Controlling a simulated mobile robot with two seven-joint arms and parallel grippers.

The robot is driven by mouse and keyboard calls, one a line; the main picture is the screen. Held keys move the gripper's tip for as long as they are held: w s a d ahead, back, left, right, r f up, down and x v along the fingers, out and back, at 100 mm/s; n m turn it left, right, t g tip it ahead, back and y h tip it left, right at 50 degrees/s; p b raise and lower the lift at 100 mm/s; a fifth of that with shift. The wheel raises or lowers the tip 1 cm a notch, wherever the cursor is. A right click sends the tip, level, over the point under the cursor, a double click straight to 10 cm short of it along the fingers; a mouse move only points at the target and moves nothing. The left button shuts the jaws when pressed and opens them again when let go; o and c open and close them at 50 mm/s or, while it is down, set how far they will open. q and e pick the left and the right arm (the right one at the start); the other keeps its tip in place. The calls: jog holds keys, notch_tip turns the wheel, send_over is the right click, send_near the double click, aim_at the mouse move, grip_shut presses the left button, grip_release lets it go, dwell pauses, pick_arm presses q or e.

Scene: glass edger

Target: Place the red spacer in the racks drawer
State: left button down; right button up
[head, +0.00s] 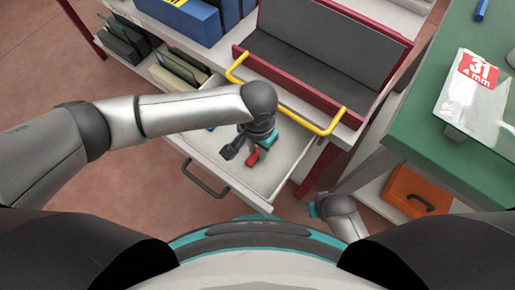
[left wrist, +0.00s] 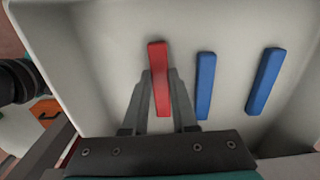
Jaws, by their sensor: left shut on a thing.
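My left gripper (head: 243,155) is over the open, pale drawer (head: 290,150). It is shut on the red spacer (head: 253,158). In the left wrist view, the red spacer (left wrist: 158,65) stands out between the two grey fingers (left wrist: 160,80), over the drawer's bare inside (left wrist: 110,45). I cannot tell whether the spacer touches the drawer floor. Two blue spacers (left wrist: 205,85) (left wrist: 263,80) lie in the drawer to the right of the red one.
The drawer's dark handle (head: 204,181) is at its front. A red-framed grey rack (head: 325,45) with a yellow handle (head: 290,113) stands behind. A green table (head: 440,135) with a labelled bag (head: 470,95) is at the right, above an orange case (head: 410,190). Blue bins (head: 190,15) stand at the back left.

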pick_arm(q)
jog(key=shift+f, duration=0.15)
jog(key=shift+f, duration=0.15)
jog(key=c, duration=0.7)
grip_release()
